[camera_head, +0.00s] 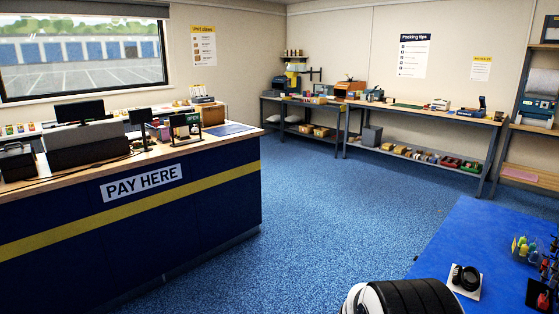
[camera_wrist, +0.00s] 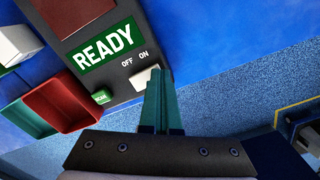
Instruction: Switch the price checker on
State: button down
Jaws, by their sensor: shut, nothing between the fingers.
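In the wrist view a dark grey device (camera_wrist: 120,88) carries a green READY panel (camera_wrist: 104,46); I take it for the price checker. Below the panel are the words OFF and ON and a pale switch (camera_wrist: 141,79), with ON on the right. A small green button (camera_wrist: 101,97) sits to the left of the switch. My gripper (camera_wrist: 157,74) is shut and empty, its teal fingertips at the switch's right, ON end, hiding part of it. I cannot tell whether they touch. The gripper does not show in the head view.
A red tray (camera_wrist: 62,98) and a green tray (camera_wrist: 24,119) lie left of the device on a blue surface. In the head view a blue table (camera_head: 468,235) at the lower right bears several small items. The pay counter (camera_head: 140,215) stands left, with open floor between.

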notch_tip(320, 180, up, 7)
dwell(0.6)
